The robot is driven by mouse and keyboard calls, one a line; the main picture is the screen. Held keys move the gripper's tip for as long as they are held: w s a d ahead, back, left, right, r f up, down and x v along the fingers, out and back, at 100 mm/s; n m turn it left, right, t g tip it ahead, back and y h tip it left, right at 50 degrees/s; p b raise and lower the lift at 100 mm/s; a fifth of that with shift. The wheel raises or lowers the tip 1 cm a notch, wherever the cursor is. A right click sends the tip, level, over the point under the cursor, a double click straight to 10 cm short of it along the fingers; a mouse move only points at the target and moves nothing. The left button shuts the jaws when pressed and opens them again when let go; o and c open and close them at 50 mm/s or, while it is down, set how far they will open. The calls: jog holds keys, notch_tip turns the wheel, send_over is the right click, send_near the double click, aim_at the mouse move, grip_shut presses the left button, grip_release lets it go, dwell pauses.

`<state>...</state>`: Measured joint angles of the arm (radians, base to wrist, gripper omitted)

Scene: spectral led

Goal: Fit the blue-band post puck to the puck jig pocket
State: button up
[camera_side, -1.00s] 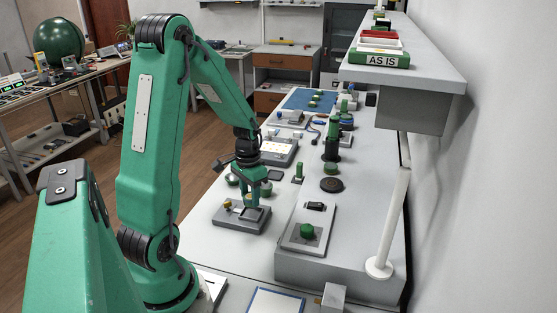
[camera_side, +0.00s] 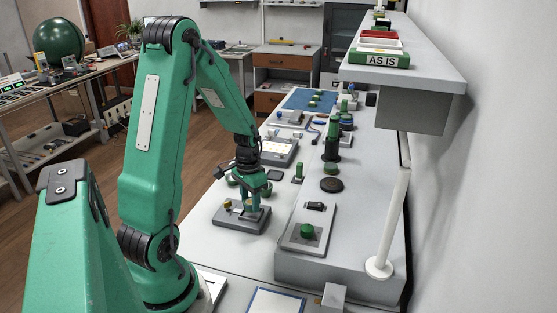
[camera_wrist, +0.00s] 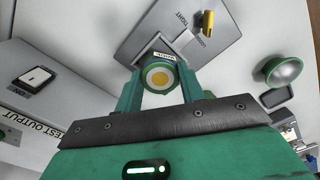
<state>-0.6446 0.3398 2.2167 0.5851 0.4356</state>
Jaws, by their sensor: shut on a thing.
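The puck jig (camera_side: 229,221) is a dark grey block in the side view, with a small yellow knob (camera_side: 228,204) on its left part. In the wrist view the jig (camera_wrist: 212,40) shows as a grey plate with printed labels, partly hidden by the held puck. My gripper (camera_side: 251,204) is low over the jig's right part. In the wrist view my gripper (camera_wrist: 160,88) is shut on a round puck (camera_wrist: 160,76) with a green rim, white ring and yellow centre. Its blue band is not clearly visible. I cannot tell whether the puck touches the pocket.
A grey plate with a green knob (camera_side: 307,230) lies on the raised bench to the right. Green posts (camera_side: 298,173) stand farther back. A shelf (camera_side: 440,68) overhangs the right side.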

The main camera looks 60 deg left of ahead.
jog(key=shift+f, duration=1)
dwell(1.0)
jog(key=shift+r, duration=0.3)
jog(key=shift+r, duration=0.3)
jog(key=shift+f, duration=0.6)
dwell(2.2)
jog(key=o, duration=1.1)
jog(key=shift+r, duration=3.95)
